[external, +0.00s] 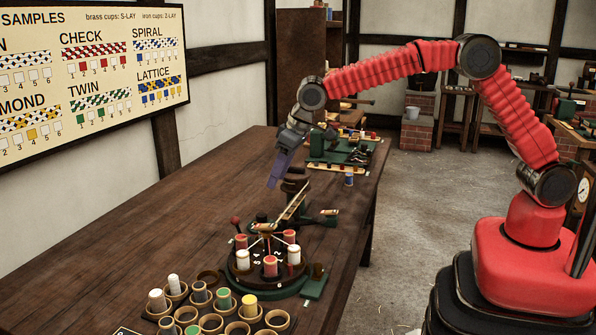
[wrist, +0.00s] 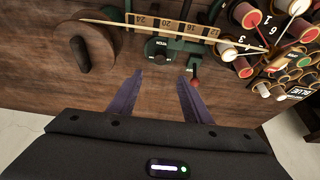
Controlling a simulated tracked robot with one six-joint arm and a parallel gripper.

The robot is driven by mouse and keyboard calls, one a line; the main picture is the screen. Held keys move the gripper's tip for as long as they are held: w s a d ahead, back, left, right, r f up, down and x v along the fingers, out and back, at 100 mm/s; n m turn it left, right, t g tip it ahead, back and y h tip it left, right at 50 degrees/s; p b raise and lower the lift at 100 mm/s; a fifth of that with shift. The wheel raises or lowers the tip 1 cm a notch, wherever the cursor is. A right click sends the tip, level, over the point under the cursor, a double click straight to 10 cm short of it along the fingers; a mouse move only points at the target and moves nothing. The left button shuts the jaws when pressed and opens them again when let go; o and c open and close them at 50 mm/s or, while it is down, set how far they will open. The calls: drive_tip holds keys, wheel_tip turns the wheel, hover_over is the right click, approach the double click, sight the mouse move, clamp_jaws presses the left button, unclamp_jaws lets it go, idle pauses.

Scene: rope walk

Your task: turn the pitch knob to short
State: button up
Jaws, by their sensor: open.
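In the wrist view, a small black knob (wrist: 158,47) sits on a dark green plate beside the wooden scale. The lettering next to it is small and sideways, and I cannot tell which setting it points to. My gripper (wrist: 159,80) has its two purple fingers apart with nothing between them, just short of the knob in the picture. In the external view, my gripper (external: 273,186) points down above the bench, behind the braiding machine; its fingers hide part of what lies there. I cannot make out the knob surely in that view.
A red-balled lever (wrist: 195,83) stands close to the right finger. The slanted wooden scale (wrist: 185,27) and a round wooden post (wrist: 92,45) are near. The bench's left side is clear.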

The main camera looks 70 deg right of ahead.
sight(261, 215)
drive_tip(key=x, duration=1.3)
drive_tip(key=shift+w+f, duration=0.1)
drive_tip(key=shift+f, duration=0.25)
drive_tip(key=c, duration=1.1)
